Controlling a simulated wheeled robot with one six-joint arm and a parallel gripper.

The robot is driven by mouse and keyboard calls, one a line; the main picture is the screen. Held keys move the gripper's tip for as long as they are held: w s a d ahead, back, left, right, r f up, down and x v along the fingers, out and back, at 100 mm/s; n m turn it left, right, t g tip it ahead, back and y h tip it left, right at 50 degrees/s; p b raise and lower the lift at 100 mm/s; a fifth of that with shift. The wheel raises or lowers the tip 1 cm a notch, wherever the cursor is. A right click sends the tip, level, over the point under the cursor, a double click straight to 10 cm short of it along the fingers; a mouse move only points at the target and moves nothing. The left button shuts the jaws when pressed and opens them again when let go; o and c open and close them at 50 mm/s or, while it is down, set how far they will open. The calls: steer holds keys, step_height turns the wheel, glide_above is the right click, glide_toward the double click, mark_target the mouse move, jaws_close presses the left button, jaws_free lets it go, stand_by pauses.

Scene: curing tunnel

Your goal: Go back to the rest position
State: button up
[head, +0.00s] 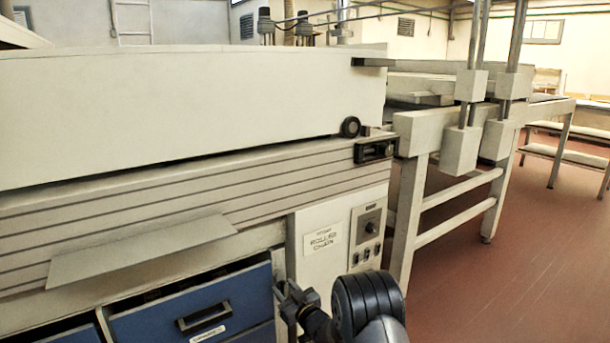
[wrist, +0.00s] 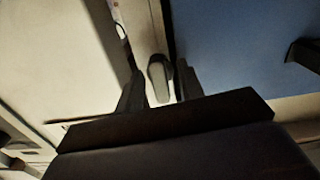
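My gripper (head: 288,305) is low in the middle of the head view, in front of the seam between the blue drawer and the white control panel. My dark arm runs down from it to the right. In the wrist view the two dark fingers of my gripper (wrist: 160,86) stand apart. A small grey rounded thing (wrist: 158,70) shows in the gap between them. I cannot tell what it is, and I see no clear grip on it. The blue drawer front (wrist: 235,50) is to the right and a pale panel (wrist: 70,60) to the left.
The pale curing machine (head: 180,110) fills the left, with a flat shelf plate (head: 140,245) jutting out. The blue drawer (head: 195,305) sits below it, by the control panel (head: 365,230). A framed conveyor (head: 410,190) stands behind. The red floor (head: 540,250) at right is clear.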

steer(key=n+p, duration=0.1)
steer(key=n, duration=0.2)
steer(key=shift+r, duration=0.1)
steer(key=n+p, duration=0.2)
steer(key=n, duration=0.2)
steer(key=a+r+p+v, duration=0.1)
steer(key=p+v, duration=0.1)
steer(key=v, duration=0.9)
steer(key=shift+s+r+h, duration=0.15)
steer(key=shift+s+h, duration=0.15)
steer(key=shift+s, duration=0.2)
steer(key=shift+p, duration=0.3)
